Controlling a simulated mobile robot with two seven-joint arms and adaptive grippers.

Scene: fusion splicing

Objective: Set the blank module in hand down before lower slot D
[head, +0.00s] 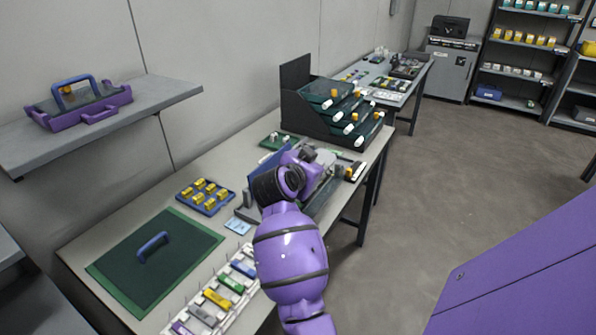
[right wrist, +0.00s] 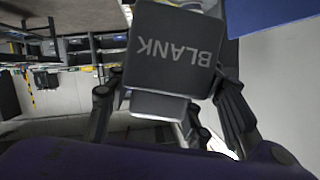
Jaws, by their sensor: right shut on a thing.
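The blank module (right wrist: 172,55) is a dark grey block with the word BLANK upside down on its face, in the right wrist view. My right gripper (right wrist: 168,88) is shut on it, with black fingers at both sides. In the head view, my right gripper (head: 312,160) is over the far part of the long bench, above a grey unit with a blue panel (head: 268,165). My purple arm hides much of that unit. I cannot make out the module or lower slot D in the head view. My left gripper is in neither view.
A dark tiered rack (head: 296,75) with sloping trays stands beyond the gripper. A blue tray (head: 207,207) of yellow pieces, a green mat (head: 190,243) and a white strip of coloured modules (head: 178,317) lie on the near bench. The bench's right edge is close to the arm.

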